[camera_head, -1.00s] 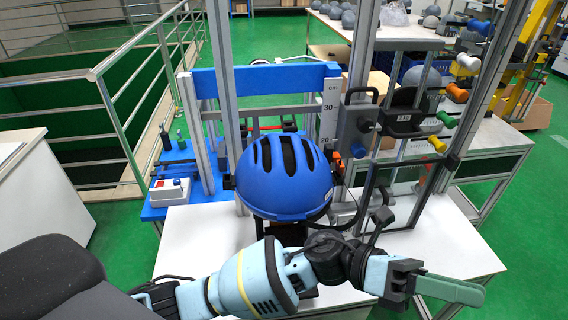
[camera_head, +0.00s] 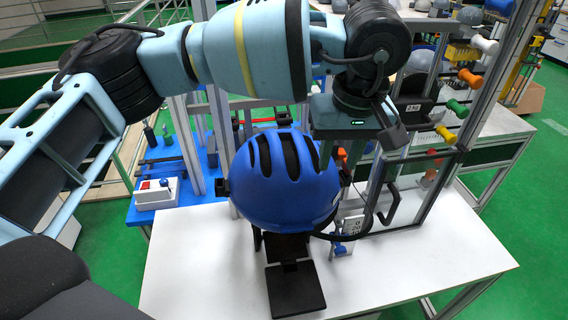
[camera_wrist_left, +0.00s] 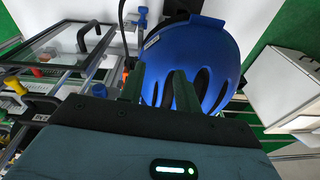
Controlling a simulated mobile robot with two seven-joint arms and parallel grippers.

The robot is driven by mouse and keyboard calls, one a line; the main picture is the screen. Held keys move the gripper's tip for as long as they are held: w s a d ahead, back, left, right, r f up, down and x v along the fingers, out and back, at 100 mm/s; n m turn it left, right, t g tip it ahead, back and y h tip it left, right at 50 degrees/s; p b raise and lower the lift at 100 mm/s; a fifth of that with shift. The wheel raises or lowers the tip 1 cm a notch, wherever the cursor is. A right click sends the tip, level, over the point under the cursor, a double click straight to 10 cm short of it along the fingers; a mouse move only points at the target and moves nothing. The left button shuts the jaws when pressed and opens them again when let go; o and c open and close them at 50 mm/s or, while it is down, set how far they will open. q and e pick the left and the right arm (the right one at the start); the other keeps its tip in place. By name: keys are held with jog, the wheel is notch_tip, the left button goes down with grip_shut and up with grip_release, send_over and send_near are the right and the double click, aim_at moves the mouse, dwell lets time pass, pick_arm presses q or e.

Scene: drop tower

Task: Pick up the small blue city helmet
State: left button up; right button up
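The blue city helmet (camera_head: 285,195), with dark vent slots, sits on a black stand above the white table in the head view. My left arm reaches over it from the left. My left gripper (camera_head: 345,152) points down at the helmet's right side, its fingers partly hidden. In the left wrist view the helmet (camera_wrist_left: 212,52) is just beyond the two green fingers of my left gripper (camera_wrist_left: 158,80). The fingers are apart, with blue shell showing behind and between them. I cannot tell whether they touch it. My right gripper is not in view.
The white table (camera_head: 420,260) is clear at the front right. A black plate (camera_head: 295,290) lies below the helmet. Metal uprights and a framed panel with coloured knobs (camera_head: 457,107) stand close to the right. A control box (camera_head: 157,194) is at the left.

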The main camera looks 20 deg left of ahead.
aim_at(299, 138)
pick_arm(q)
jog(key=w+a+r+y, duration=0.1)
jog(key=a+r, duration=0.1)
jog(key=w+a+r+t+y, duration=0.1)
jog(key=a+r, duration=0.1)
jog(key=w+a+r+t, duration=0.1)
jog(key=a+r, duration=0.1)
jog(key=shift+y, duration=0.4)
jog(key=shift+d+x, duration=0.2)
jog(key=shift+x, duration=3.7)
grip_shut()
